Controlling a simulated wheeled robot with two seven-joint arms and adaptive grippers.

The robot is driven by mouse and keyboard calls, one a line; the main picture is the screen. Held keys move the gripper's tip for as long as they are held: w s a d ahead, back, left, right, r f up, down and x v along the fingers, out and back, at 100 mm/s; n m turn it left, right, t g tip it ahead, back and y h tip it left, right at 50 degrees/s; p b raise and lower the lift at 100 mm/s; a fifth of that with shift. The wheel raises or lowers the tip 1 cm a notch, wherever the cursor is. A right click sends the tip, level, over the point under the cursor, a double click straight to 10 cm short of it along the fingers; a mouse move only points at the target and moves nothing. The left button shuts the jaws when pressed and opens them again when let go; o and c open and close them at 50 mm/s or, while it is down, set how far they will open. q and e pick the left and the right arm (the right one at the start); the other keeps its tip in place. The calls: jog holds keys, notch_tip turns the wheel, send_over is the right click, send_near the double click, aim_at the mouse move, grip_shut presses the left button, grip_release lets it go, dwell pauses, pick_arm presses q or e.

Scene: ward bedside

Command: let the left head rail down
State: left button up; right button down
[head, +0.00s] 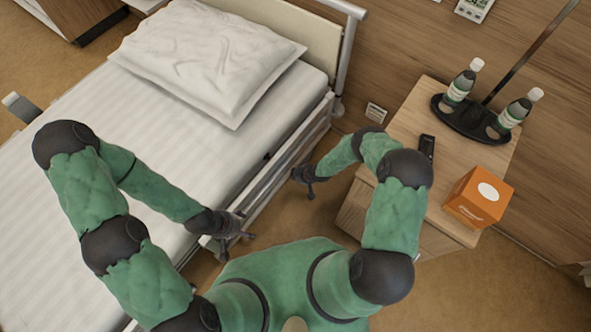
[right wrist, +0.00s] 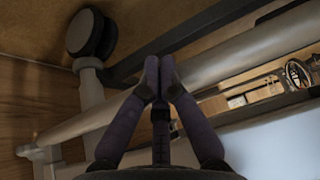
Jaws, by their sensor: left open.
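The bed's near side rail (head: 290,146) runs along the mattress edge from the head end towards my body. I cannot tell its exact height. My left gripper (head: 243,226) is open, over the bed's near edge by the lower part of the rail; contact cannot be made out. My right gripper (head: 308,187) is beside the bed, in the gap between the rail and the bedside cabinet. In the right wrist view its fingers (right wrist: 159,68) meet at the tips with nothing visible between them, in front of the pale bed-frame bars (right wrist: 225,62). A metal fitting (right wrist: 296,74) shows at the right there.
A pillow (head: 208,58) lies on the white mattress (head: 90,150). The wooden cabinet (head: 437,190) at the right carries a dark tray (head: 466,125) with two bottles, a black remote (head: 427,147) and an orange box (head: 479,197). A caster wheel (right wrist: 90,35) shows in the right wrist view.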

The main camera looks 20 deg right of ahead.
notch_tip(320, 180, up, 8)
dwell(0.5)
jog(key=shift+w+r, duration=0.1)
jog(key=s+a+r+m+g+p, duration=0.2)
jog(key=s+r+m, duration=0.3)
jog(key=s+r, duration=0.4)
jog(key=s+a+r+m+g+p, duration=0.2)
jog(key=s+r+m, duration=0.3)
jog(key=s+r, duration=0.4)
jog(key=s+a+p, duration=0.1)
jog(key=s, duration=0.3)
jog(key=shift+s+a+r, duration=0.15)
jog(key=shift+s+r, duration=0.15)
jog(key=shift+s, duration=0.05)
